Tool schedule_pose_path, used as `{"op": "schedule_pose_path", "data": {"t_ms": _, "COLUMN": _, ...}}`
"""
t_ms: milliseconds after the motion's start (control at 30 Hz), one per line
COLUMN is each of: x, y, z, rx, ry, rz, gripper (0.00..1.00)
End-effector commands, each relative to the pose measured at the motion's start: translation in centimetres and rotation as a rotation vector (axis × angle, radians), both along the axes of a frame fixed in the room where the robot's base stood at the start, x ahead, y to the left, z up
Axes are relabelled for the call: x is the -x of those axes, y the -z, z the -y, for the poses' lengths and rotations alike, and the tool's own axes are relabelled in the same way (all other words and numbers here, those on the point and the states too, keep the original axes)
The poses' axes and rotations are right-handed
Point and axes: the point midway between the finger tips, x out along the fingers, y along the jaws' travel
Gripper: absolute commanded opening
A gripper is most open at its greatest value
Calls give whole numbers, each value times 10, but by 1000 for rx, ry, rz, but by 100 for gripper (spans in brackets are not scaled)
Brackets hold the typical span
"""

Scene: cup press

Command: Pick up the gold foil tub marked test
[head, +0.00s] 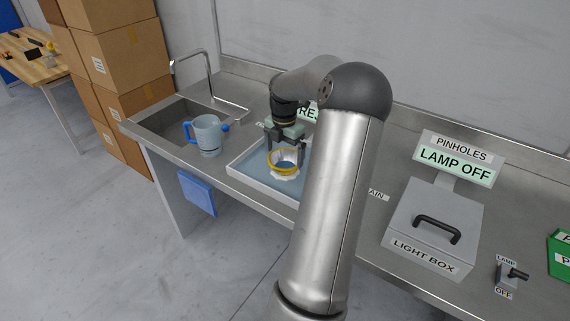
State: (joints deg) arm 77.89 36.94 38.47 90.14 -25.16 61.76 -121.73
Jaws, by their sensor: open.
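A small tub (285,172) with a gold rim and a pale lower part sits in the shallow tray (246,170) on the steel counter. I cannot read any "test" mark on it at this size. My gripper (285,158) points down over the tub. Its jaws are open, with one finger at each side of the rim; I cannot tell whether they touch it. My arm hides the right part of the tray.
A blue-grey jug (208,135) stands left of the tray, by the sink (165,119) and its tall tap (209,78). Right of my arm are a light box (430,228) with a handle, a "LAMP OFF" sign (455,161) and a lamp switch (509,277).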

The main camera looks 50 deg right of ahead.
Motion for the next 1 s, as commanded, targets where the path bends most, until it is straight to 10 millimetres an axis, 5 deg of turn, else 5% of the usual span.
{"op": "schedule_pose_path", "data": {"t_ms": 233, "x": 3, "y": 35, "z": -1, "rx": -3, "ry": -1, "rz": -1, "gripper": 100}}
{"op": "schedule_pose_path", "data": {"t_ms": 533, "x": 3, "y": 40, "z": 0, "rx": 0, "ry": -1, "rz": 0, "gripper": 100}}
{"op": "schedule_pose_path", "data": {"t_ms": 667, "x": 3, "y": 40, "z": 0, "rx": 0, "ry": 0, "rz": 0, "gripper": 64}}
{"op": "schedule_pose_path", "data": {"t_ms": 1000, "x": 3, "y": 39, "z": 0, "rx": 0, "ry": 0, "rz": 0, "gripper": 60}}
